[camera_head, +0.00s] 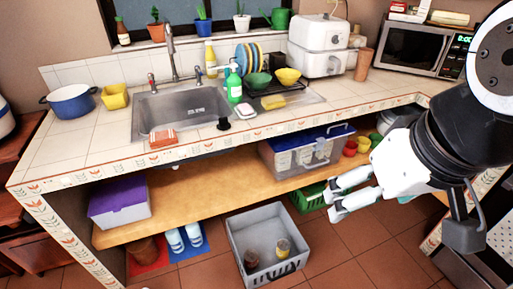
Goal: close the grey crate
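The grey crate (238,238) stands on the tiled floor in front of the low shelf, at the lower middle of the view. Its top is open, and I make out no lid on it. Inside are a dark brown item (252,258) and a small yellowish jar (283,248). My gripper (330,203) is to the right of the crate and above it in the picture, in front of the shelf. Its two pale fingers point left and are apart, with nothing visible between them.
The tiled counter (75,145) overhangs. Floor right of the crate is clear.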

